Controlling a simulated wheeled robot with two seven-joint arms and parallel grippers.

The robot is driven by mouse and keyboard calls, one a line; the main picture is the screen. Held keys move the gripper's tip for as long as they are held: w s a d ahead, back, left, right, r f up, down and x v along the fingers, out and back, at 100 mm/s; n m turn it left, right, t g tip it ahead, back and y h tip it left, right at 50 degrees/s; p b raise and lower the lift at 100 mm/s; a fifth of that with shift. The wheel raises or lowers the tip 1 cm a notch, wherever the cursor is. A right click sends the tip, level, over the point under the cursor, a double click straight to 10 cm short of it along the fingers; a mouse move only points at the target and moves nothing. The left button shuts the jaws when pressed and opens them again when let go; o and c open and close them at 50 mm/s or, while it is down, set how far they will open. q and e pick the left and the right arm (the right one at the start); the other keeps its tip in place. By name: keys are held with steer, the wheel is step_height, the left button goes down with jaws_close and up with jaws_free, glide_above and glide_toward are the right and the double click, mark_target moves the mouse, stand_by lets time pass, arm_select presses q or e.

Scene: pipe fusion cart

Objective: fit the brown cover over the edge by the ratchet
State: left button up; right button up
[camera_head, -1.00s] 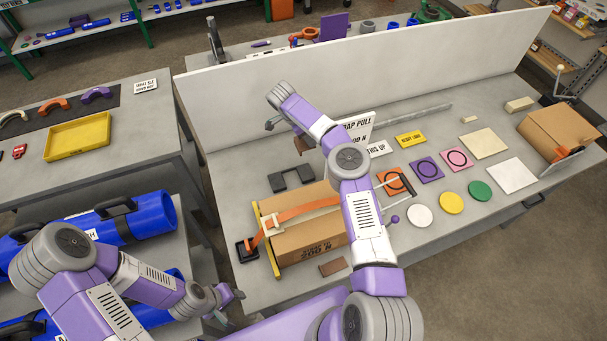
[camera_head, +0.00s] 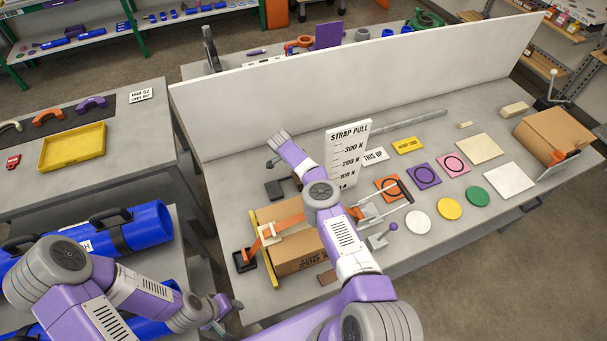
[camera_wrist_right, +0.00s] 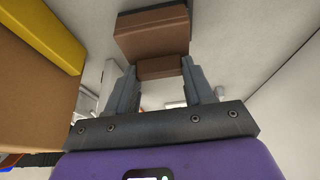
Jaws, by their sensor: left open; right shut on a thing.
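My right gripper (camera_wrist_right: 160,66) is shut on a brown cover (camera_wrist_right: 152,32), which shows between and beyond its fingers in the right wrist view. A silver lever piece (camera_head: 378,211), probably the ratchet, stands at the carton's right, partly behind my arm. Another brown piece (camera_head: 327,277) lies before the carton. My left gripper (camera_head: 230,312) is open and empty, low at left.
A STRAP PULL sign (camera_head: 347,152) stands close to my right forearm. A white panel (camera_head: 400,79) runs along the back. Coloured discs and squares, including a white disc (camera_head: 418,222), lie to the right. A second carton (camera_head: 552,134) is farther right.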

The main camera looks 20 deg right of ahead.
step_height(320, 180, down, 2)
steer(key=shift+s+a+b, duration=0.1)
steer(key=shift+s+b, duration=0.05)
steer(key=shift+b, duration=0.3)
steer(key=shift+c, duration=1)
arm_select(q)
steer(key=shift+f, duration=0.85)
arm_select(e)
steer(key=shift+w, duration=0.25)
steer(key=shift+s+f, duration=0.1)
steer(key=shift+f, duration=0.05)
steer(key=o, duration=1.2)
arm_select(q)
steer(key=shift+f, duration=0.15)
